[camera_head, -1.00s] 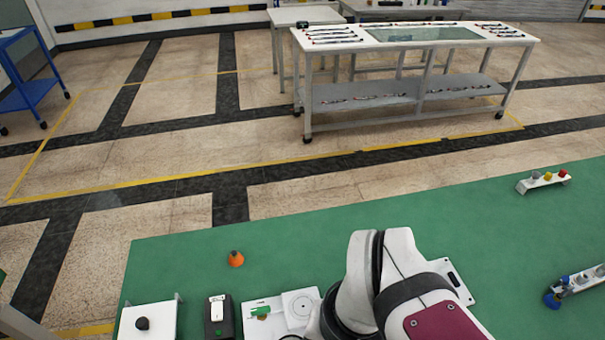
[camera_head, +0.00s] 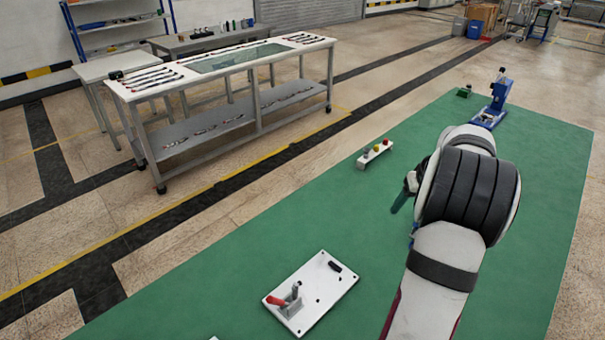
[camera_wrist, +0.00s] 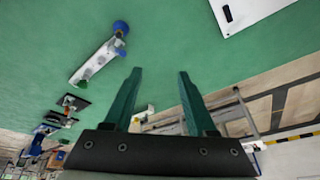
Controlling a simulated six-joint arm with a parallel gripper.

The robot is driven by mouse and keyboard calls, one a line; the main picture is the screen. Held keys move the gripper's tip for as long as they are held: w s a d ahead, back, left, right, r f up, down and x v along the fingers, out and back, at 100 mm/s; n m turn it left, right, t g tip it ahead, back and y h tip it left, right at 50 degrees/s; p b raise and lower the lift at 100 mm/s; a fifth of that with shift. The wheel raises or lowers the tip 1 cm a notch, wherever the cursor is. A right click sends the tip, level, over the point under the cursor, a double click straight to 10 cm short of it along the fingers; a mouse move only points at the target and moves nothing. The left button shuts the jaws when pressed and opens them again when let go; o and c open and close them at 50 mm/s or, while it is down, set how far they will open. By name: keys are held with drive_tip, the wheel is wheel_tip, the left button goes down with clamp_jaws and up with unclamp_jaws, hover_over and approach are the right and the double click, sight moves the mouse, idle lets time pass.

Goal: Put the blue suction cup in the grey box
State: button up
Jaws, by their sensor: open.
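The blue suction cup (camera_wrist: 121,28) shows in the wrist view at the end of a white holder strip (camera_wrist: 97,60), up and left of my fingers. In the head view my arm hides that spot. My gripper (camera_wrist: 160,72) is open, with two dark green fingers apart and nothing between them; it is clear of the cup. In the head view only part of the gripper (camera_head: 398,203) shows at the left of my arm. I cannot make out a grey box in either view.
On the green table (camera_head: 290,262) stand a white plate with a red-handled clamp (camera_head: 322,290), a small rack with coloured cups (camera_head: 375,153) and a blue device (camera_head: 493,100). A wheeled workbench (camera_head: 225,78) stands beyond. The table's right side is bare.

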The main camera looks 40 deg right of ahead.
drive_tip(key=s+d+f, duration=0.3)
drive_tip(key=s+d, duration=0.3)
drive_tip(key=shift+h, duration=0.4)
drive_tip(key=x, duration=1.5)
drive_tip(key=shift+s+a+f, duration=0.15)
drive_tip(key=shift+s+a, duration=0.1)
drive_tip(key=shift+s, duration=0.1)
clamp_jaws()
